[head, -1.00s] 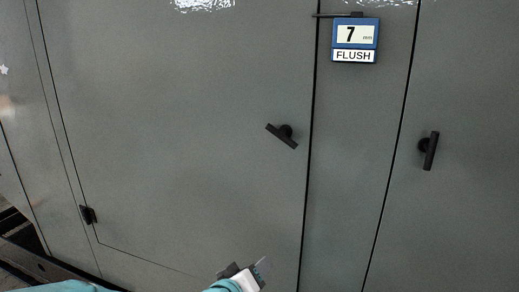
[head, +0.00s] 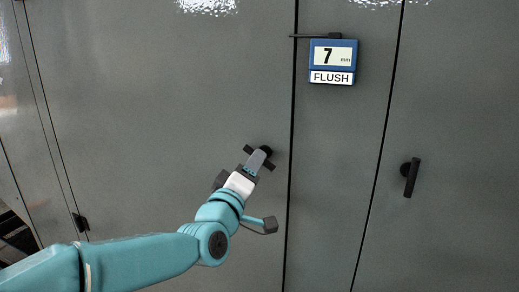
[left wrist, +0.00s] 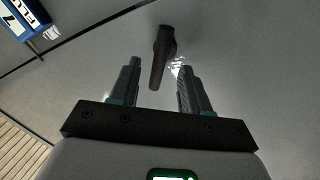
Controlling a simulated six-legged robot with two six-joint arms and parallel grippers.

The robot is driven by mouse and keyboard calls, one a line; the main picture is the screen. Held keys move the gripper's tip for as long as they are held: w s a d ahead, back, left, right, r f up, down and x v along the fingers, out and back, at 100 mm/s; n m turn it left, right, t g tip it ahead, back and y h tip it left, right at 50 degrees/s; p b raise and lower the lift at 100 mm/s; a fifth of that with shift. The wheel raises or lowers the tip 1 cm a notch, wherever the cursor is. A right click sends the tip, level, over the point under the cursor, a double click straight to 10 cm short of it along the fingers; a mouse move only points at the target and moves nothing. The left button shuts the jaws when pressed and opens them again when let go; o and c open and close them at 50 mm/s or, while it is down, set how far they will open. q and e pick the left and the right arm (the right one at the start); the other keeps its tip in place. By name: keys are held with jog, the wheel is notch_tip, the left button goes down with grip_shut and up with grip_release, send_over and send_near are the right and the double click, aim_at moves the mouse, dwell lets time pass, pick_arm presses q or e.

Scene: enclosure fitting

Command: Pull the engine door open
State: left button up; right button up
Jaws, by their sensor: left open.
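The engine door (head: 140,110) is a large grey panel, level with the panels beside it. Its black T-shaped handle (head: 265,151) is near the right edge and tilted, upper left to lower right; my left gripper partly covers it in the head view. In the left wrist view, the handle (left wrist: 163,45) stands ahead, its lower end between the two finger lines. My left gripper (head: 259,158) is open at the handle, with a finger on each side (left wrist: 159,69); I cannot tell whether they touch it. My right gripper is not in view.
A blue gauge (head: 333,62) reading "7 mm" and "FLUSH" sits by the top of the door's right seam. A second black handle (head: 411,177) is on the panel to the right. A black hinge (head: 81,222) is at the door's lower left.

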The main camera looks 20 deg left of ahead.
pick_arm(q)
jog(key=x, duration=0.3)
jog(key=shift+f+p, duration=0.1)
jog(key=shift+p, duration=0.25)
jog(key=shift+w, duration=0.25)
jog(key=shift+w+d, duration=0.1)
grip_shut()
jog(key=shift+f, duration=0.1)
jog(key=n+b, duration=0.1)
jog(key=b, duration=0.1)
jog(key=n+y+b, duration=0.1)
jog(key=n+b, duration=0.3)
jog(key=shift+d+f, duration=0.1)
jog(key=shift+f, duration=0.15)
jog(key=shift+r+n+y+b, duration=0.2)
jog(key=shift+n+y, duration=0.1)
jog(key=shift+n, duration=0.25)
jog(key=shift+r+n+y+b, duration=0.15)
jog(key=shift+n+y, duration=0.15)
jog(key=shift+n, duration=0.25)
jog(key=shift+f, duration=0.1)
